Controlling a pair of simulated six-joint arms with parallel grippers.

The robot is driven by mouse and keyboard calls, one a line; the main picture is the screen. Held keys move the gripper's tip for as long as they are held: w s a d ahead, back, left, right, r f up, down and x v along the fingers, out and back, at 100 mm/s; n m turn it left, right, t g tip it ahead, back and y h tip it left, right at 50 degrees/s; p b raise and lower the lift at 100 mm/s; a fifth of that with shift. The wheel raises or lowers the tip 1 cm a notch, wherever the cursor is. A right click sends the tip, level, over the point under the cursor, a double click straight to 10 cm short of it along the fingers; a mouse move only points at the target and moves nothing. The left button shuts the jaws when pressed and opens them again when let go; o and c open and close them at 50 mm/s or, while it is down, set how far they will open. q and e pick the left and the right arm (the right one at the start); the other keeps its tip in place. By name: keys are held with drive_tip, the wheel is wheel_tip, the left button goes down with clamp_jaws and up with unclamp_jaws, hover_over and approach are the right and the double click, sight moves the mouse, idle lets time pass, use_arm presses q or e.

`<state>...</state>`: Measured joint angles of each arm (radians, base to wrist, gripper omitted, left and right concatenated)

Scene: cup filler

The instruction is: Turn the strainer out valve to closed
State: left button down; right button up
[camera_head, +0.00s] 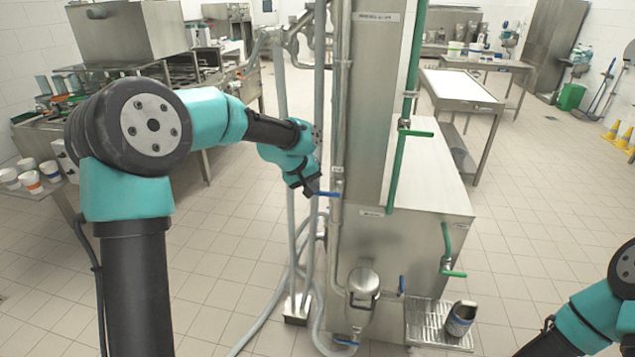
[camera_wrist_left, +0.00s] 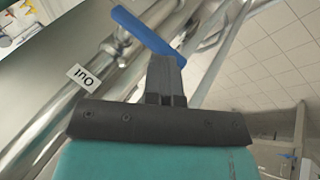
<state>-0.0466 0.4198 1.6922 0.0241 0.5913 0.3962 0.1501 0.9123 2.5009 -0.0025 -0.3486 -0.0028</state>
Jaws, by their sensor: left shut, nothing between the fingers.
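A blue valve lever (camera_head: 328,194) sits on the vertical steel pipe at the front of the machine. It shows large in the left wrist view (camera_wrist_left: 143,30), slanting across the pipework, with a white tag reading "Out" (camera_wrist_left: 83,77) beside it. My left gripper (camera_head: 311,191) is just left of the lever in the head view. In the left wrist view its fingers (camera_wrist_left: 166,64) are together and empty, their tips right at the lever's lower end; I cannot tell whether they touch it. My right arm enters at the lower right, its gripper out of the picture.
Green valve handles (camera_head: 415,133) are on the machine's right pipes. A lidded steel strainer pot (camera_head: 363,283) and a drip grate (camera_head: 428,325) with a dark cup (camera_head: 460,318) are low in front. Hoses (camera_head: 262,325) run across the floor. The right floor is mostly clear.

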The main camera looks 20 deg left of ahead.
use_arm(q)
drive_tip(key=shift+f, duration=0.4)
idle(0.3)
